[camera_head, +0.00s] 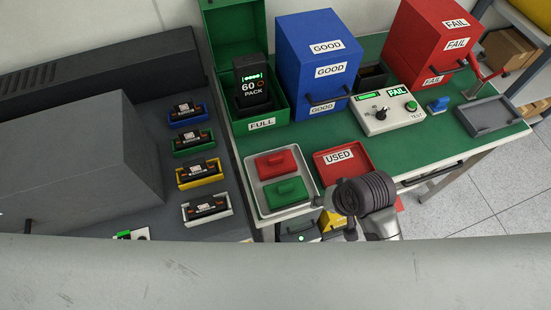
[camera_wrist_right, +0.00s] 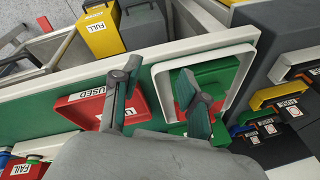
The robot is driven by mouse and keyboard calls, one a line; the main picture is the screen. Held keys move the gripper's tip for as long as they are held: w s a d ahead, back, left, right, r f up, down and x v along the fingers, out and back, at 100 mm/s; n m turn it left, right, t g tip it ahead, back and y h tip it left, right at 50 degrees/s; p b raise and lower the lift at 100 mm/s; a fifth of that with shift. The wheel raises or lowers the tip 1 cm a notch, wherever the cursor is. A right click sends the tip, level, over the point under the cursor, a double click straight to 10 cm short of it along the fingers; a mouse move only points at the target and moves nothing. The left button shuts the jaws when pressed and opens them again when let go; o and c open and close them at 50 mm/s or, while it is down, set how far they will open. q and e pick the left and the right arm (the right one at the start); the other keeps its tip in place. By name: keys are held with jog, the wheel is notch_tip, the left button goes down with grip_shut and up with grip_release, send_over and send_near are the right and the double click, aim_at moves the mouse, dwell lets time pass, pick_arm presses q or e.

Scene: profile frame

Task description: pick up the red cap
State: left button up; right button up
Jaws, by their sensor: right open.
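The red cap (camera_head: 277,163) lies in the back part of a white tray (camera_head: 254,197) at the green bench's left end. A green cap (camera_head: 288,192) lies in front of it. In the right wrist view the tray (camera_wrist_right: 250,58) is to the right of the picture's middle. The red cap there (camera_wrist_right: 181,113) is mostly hidden behind one finger. My right gripper (camera_wrist_right: 158,72) is open and empty, with one finger over the tray and the other over the red USED bin. In the head view my right wrist (camera_head: 365,195) is in front of the USED bin. My left gripper is not in view.
The red USED bin (camera_head: 359,166) stands right of the tray. Behind are the green FULL box (camera_head: 262,124) and blue GOOD box (camera_head: 300,50). A tester (camera_head: 392,117) and red FAIL box (camera_head: 420,40) are further right. Coloured battery holders (camera_head: 195,145) stand at left.

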jog(key=w+a+r+m+g, duration=0.2)
jog(key=w+a+r+m, duration=0.4)
jog(key=w+a, duration=0.3)
notch_tip(320, 180, up, 4)
jog(key=r+m+h, duration=0.1)
jog(key=m+h, duration=0.1)
jog(key=m, duration=0.4)
send_over(276, 157)
jog(key=shift+g, duration=0.3)
jog(key=f, duration=0.8)
jog(key=shift+d, duration=0.3)
jog(key=f, duration=0.1)
jog(key=f+p, duration=0.1)
jog(key=f, duration=0.2)
jog(key=shift+a, duration=0.3)
jog(key=shift+f, duration=0.6)
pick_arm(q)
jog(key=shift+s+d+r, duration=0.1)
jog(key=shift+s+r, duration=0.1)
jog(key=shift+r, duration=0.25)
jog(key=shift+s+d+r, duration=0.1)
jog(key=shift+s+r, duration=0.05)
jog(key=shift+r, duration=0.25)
pick_arm(e)
grip_shut()
